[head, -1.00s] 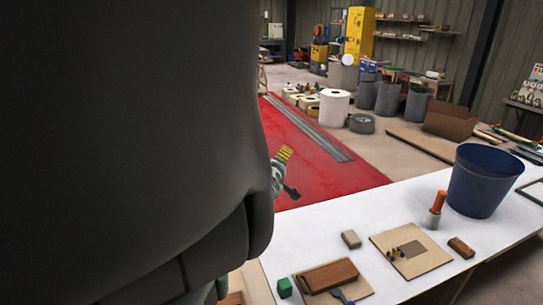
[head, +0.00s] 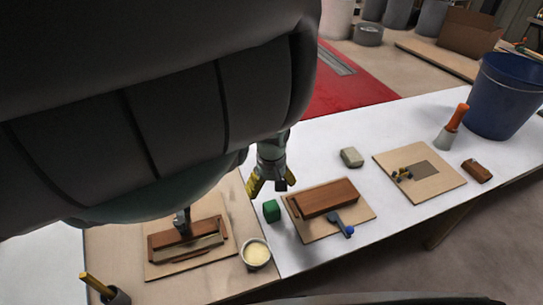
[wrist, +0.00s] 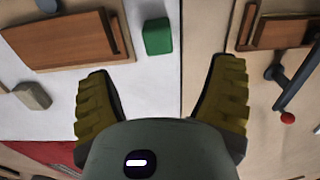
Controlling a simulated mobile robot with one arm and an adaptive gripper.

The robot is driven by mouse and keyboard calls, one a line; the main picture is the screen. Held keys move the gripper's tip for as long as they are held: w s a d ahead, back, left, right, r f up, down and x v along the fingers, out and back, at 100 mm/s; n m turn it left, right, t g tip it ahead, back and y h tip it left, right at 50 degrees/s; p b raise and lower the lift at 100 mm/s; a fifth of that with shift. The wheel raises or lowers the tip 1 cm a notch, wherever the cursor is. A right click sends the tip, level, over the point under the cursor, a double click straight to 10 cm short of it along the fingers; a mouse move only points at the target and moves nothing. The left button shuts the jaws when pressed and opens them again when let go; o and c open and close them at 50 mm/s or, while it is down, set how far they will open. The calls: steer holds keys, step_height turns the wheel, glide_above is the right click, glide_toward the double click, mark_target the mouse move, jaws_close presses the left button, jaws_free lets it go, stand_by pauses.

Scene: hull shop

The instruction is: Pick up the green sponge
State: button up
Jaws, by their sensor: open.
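The green sponge (head: 271,211) is a small green block on the white table top, just left of a board with a brown wooden block. In the wrist view the sponge (wrist: 158,36) lies beyond the fingertips, between their lines and left of the middle. My gripper (head: 270,186) is open and empty, with yellow fingers spread. In the head view it appears just above the sponge, apart from it. Its fingers (wrist: 162,82) also show in the wrist view, with nothing between them.
The brown block (head: 328,198) and a blue-handled tool (head: 340,225) are right of the sponge. A cream-filled cup (head: 256,253) stands in front, and a wooden fixture (head: 187,243) is left. A grey-beige block (head: 351,157) and blue bucket (head: 503,97) are farther right. White table shows between.

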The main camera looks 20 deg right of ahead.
mark_target(272, 205)
step_height(272, 205, down, 6)
steer(key=b, duration=0.3)
steer(key=shift+d+f, duration=0.1)
steer(key=shift+f, duration=0.15)
steer(key=shift+w+d+f+b, duration=0.1)
steer(key=shift+w+f+b, duration=0.1)
steer(key=shift+f, duration=1)
steer(key=shift+w+d+f+b, duration=0.1)
steer(key=shift+w+f, duration=0.05)
steer(key=shift+f, duration=1)
steer(key=shift+a+f, duration=0.15)
steer(key=shift+f, duration=0.4)
steer(key=shift+o, duration=0.2)
steer(key=c, duration=1.1)
steer(key=shift+r, duration=0.15)
steer(key=shift+w+r, duration=0.1)
steer(key=shift+r, duration=0.55)
step_height(272, 205, up, 9)
steer(key=p, duration=0.2)
steer(key=shift+f+p, duration=0.2)
steer(key=shift+p, duration=0.2)
